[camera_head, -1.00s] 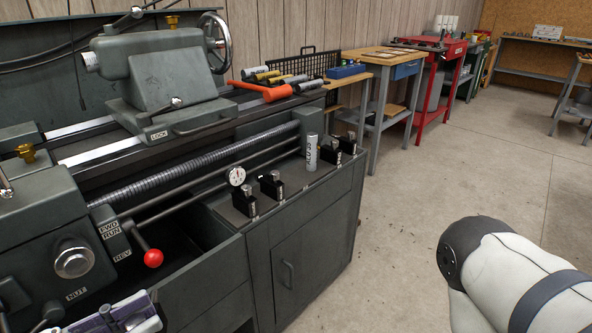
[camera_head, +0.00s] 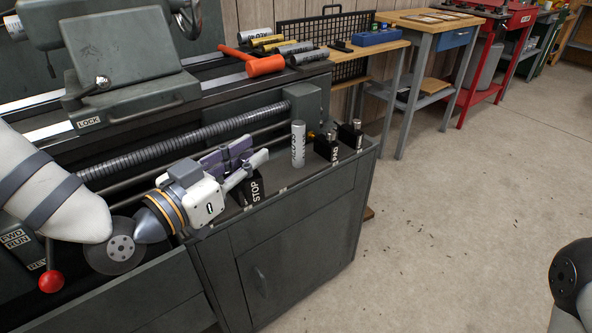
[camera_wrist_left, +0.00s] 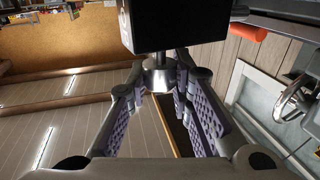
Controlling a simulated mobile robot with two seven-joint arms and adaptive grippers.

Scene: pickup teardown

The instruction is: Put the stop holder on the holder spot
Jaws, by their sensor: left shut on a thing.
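The stop holder is a black block marked STOP (camera_head: 255,189) at the front of the lathe's flat end shelf (camera_head: 310,176). In the left wrist view the black block (camera_wrist_left: 175,28) sits beyond the fingers, with its silver knob (camera_wrist_left: 158,76) between the purple-padded fingertips. My left gripper (camera_head: 249,163) reaches in from the left and is shut on this knob. I cannot tell whether the block touches the shelf. My right gripper is out of view; only a part of my right arm shows at the lower right. I cannot clearly make out the holder spot.
Two black holders with silver knobs (camera_head: 326,147) (camera_head: 351,134) and a white labelled cylinder (camera_head: 298,144) stand close by on the shelf. A red-orange hammer (camera_head: 263,65) and several tubes lie above. A red-knobbed lever (camera_head: 51,281) is below my left arm. The floor right is open.

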